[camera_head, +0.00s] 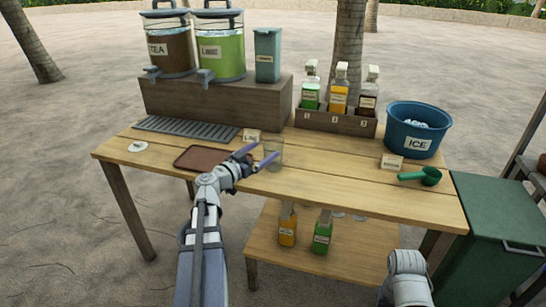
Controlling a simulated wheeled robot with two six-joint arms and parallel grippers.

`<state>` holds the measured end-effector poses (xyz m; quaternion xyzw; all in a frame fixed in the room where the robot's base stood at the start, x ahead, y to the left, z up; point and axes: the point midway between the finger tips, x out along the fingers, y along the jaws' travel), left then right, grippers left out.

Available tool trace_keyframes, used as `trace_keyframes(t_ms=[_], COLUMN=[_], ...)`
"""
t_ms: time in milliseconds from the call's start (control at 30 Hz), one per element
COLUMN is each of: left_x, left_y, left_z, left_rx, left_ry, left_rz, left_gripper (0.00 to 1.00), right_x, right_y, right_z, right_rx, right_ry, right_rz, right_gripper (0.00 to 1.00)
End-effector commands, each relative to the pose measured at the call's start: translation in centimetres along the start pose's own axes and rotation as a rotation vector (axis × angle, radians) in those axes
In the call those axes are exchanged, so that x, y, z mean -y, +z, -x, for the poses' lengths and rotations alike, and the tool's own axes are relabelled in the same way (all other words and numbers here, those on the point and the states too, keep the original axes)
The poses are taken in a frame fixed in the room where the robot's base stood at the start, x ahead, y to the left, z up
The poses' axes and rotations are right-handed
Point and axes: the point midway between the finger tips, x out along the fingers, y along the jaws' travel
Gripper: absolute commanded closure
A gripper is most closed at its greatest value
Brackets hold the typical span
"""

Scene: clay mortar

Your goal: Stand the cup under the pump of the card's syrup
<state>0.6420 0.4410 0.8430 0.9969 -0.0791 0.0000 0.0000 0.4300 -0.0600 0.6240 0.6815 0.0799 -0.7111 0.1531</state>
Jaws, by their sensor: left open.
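A clear cup (273,150) stands upright on the wooden table, left of its middle. My left gripper (267,150) is open, with its two purple fingers reaching to the cup, one on its near side and one on its left; I cannot tell whether they touch it. Three pump-topped syrup bottles stand in a numbered wooden rack at the back: green (310,97), orange (339,99) and dark brown (369,104). A small card (251,136) stands behind the cup and another card (392,162) stands near the ice bucket; their writing is too small to read. My right gripper is out of view.
A brown tray (188,159) and a grey drip grate (187,129) lie left of the cup. Drink dispensers (221,55) stand on a raised box. A blue ice bucket (417,127) and green scoop (428,176) are at right. The table between cup and rack looks clear.

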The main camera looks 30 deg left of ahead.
Motion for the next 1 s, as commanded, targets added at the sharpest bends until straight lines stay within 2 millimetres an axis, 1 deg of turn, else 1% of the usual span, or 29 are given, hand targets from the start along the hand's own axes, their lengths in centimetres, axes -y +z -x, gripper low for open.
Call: trace_keyframes(t_ms=[33, 100, 267, 367, 600, 700, 900, 933, 1000], left_x=[0.1, 0.1, 0.1, 0.2, 0.5, 0.4, 0.4, 0.4, 0.4], left_y=[0.0, 0.0, 0.0, 0.1, 0.2, 0.2, 0.2, 0.2, 0.2], left_z=[-0.8, -1.3, -1.6, -2.3, -5.8, -6.6, -6.5, -6.5, -6.5], left_rx=[0.0, 0.0, 0.0, 0.0, 0.0, 0.0, 0.0, 0.0, 0.0], left_ry=[0.001, 0.0, 0.0, 0.0, 0.001, 0.0, -0.001, -0.001, -0.001], left_rz=[0.0, 0.0, 0.0, 0.0, 0.0, 0.0, 0.0, 0.0, 0.0], left_gripper=[0.0, 0.0, 0.0, 0.0, 0.0, 0.0, 0.0, 0.02, 0.1], right_x=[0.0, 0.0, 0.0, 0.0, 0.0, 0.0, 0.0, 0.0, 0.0], right_y=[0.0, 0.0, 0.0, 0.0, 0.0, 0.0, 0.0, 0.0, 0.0], right_z=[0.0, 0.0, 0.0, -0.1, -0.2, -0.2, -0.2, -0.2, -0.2], right_rx=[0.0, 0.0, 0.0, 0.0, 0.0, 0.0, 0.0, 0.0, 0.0], right_ry=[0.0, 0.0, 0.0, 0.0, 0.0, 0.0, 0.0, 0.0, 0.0], right_rz=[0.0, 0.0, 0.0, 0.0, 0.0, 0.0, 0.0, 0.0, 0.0], right_gripper=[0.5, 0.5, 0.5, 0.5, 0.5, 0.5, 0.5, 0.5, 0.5])
